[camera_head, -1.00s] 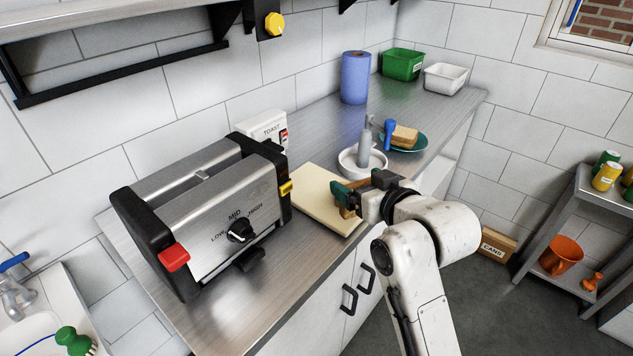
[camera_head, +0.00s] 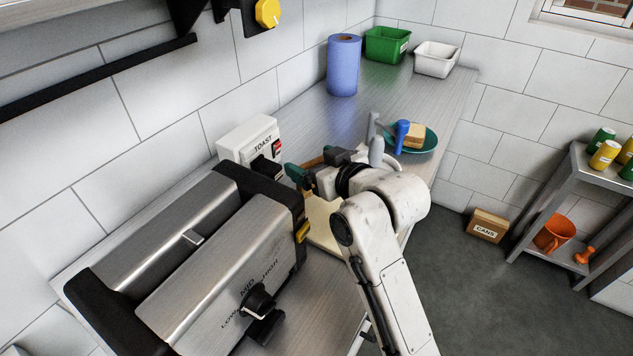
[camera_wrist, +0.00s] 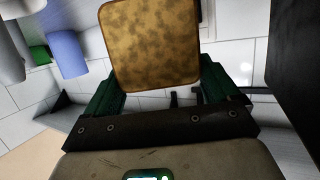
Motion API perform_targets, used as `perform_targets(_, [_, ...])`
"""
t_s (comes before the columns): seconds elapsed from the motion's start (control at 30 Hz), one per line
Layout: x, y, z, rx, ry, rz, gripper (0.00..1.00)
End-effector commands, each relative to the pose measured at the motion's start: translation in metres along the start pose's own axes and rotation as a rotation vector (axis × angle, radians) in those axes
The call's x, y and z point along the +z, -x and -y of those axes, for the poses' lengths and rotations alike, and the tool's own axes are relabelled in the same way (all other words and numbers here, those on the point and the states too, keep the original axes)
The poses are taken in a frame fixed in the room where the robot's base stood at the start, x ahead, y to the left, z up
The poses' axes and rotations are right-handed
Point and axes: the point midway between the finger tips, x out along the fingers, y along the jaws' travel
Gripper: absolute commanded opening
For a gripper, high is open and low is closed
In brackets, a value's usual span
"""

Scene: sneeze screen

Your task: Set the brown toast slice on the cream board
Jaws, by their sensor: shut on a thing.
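The brown toast slice (camera_wrist: 152,45) is darkly mottled and stands between the green fingers of my gripper (camera_wrist: 160,82) in the wrist view. In the head view only a thin brown edge of the toast (camera_head: 312,162) shows at my gripper (camera_head: 310,170). My gripper is shut on the slice and appears raised over the far part of the cream board (camera_head: 322,226). The board lies on the steel counter just right of the toaster, and my arm hides much of it. The gap between toast and board cannot be judged.
A large steel toaster (camera_head: 215,265) stands close left of the board, with a white TOAST box (camera_head: 248,140) behind. A grey bottle-like piece (camera_head: 376,150) and a teal plate (camera_head: 424,142) with bread lie beyond my gripper. A blue roll (camera_head: 343,68) stands farther back.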

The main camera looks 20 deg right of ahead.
Motion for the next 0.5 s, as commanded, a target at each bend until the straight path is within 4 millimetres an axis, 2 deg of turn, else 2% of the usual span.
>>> perform_targets(0.33, [0.037, -0.011, 0.000, 0.000, 0.000, 0.002, 0.59])
perform_targets(0.5, [0.044, -0.014, 0.000, 0.001, 0.000, -0.002, 0.59])
